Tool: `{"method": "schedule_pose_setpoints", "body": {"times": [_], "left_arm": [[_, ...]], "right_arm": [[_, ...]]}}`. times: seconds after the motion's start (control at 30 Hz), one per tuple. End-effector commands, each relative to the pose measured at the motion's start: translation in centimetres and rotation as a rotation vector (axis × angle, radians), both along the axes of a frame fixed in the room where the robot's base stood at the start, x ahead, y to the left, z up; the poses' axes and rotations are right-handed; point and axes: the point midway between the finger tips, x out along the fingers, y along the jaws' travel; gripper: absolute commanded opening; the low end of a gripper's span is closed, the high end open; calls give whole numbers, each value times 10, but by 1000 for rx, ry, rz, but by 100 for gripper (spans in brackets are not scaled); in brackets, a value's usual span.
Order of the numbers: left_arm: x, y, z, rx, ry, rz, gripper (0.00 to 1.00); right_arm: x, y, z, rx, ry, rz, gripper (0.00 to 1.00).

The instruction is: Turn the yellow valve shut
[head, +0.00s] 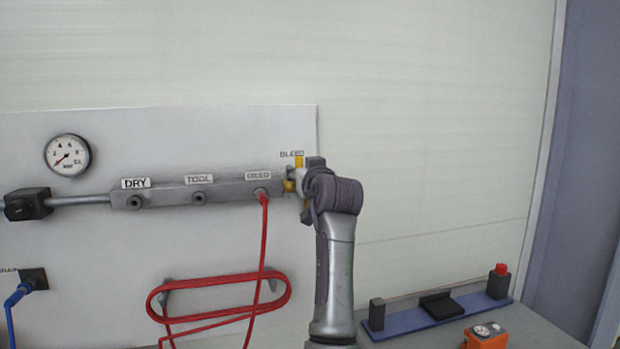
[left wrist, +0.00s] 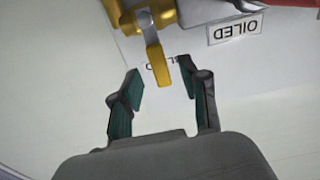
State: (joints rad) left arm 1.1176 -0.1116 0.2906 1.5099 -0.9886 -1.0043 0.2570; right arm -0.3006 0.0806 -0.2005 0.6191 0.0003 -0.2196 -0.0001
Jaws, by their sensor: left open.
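The yellow valve (left wrist: 142,18) sits at the right end of the grey manifold, by the BLEED label. In the left wrist view its lever (left wrist: 157,66) reaches in between the fingertips of my left gripper (left wrist: 165,80). The gripper is open, with a gap visible on both sides of the lever. In the head view, my left wrist covers much of the valve; a yellow lever part (head: 299,160) shows standing upward, and yellow body (head: 289,186) shows below. My right gripper is not in view.
The manifold (head: 225,190) carries DRY, TOOL and OILED ports; a red hose (head: 264,240) hangs from OILED, with a coil (head: 220,282) below. A pressure gauge (head: 68,155) is at left. A blue rack (head: 405,324) and orange device (head: 486,335) lie at lower right.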

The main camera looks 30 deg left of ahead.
Motion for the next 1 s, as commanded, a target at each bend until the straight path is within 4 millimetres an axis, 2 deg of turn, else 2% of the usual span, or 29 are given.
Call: {"method": "schedule_pose_setpoints", "body": {"times": [0.03,0.2,0.4,1.0], "left_arm": [[-7,-10,0,-1,-2,-2,45],[-30,-37,-1,-2,1,-2,45],[-48,-57,-1,-2,1,-1,45],[-52,-61,-1,-2,1,0,45]], "right_arm": [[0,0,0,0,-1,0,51],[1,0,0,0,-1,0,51],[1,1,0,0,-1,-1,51],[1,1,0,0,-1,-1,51]]}}
